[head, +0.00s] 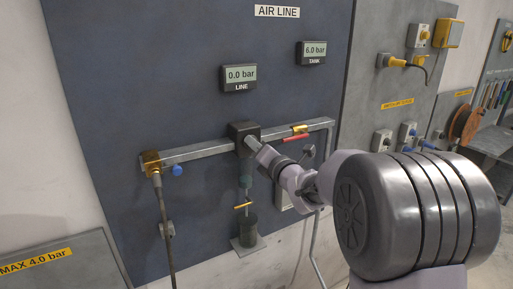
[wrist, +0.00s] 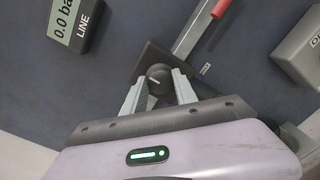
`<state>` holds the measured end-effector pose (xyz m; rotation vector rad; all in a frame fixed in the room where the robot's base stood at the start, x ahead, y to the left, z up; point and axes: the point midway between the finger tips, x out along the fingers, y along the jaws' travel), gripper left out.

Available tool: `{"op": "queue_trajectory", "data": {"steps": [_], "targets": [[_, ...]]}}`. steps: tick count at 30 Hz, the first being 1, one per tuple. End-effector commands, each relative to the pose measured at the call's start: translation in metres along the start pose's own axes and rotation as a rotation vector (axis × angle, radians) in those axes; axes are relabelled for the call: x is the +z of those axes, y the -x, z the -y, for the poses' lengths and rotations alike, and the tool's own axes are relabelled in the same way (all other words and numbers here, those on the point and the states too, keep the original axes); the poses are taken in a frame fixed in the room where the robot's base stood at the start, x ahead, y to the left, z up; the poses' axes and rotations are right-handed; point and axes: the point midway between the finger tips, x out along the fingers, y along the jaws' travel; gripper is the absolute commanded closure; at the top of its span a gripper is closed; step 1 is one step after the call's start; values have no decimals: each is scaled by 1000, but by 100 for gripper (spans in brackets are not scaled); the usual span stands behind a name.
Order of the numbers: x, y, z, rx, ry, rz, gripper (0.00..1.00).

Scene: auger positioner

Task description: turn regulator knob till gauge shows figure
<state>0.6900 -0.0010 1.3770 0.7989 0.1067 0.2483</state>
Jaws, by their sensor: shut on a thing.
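The regulator (head: 238,129) is a dark block on the grey pipe of the AIR LINE panel. Its round dark knob (wrist: 157,82) with a light pointer line shows in the wrist view. My gripper (wrist: 158,87) has its two fingers on either side of the knob, shut on it; in the head view my gripper (head: 252,143) meets the regulator and hides the knob. The LINE gauge (head: 240,75) reads 0.0 bar and also shows, partly cut off, in the wrist view (wrist: 75,22). The other gauge (head: 314,51), at upper right, reads 6.0 bar.
A yellow sign (head: 36,262) reads MAX 4.0 bar at lower left. A red lever (head: 297,138) sits on the pipe right of the regulator. A brass fitting (head: 151,162) with a hanging hose is at the pipe's left end.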

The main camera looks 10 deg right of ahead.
Motion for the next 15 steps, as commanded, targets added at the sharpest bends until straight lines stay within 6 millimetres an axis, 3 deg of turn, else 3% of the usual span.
{"op": "queue_trajectory", "data": {"steps": [15], "targets": [[-1,0,2,-12,-359,-11,100]]}}
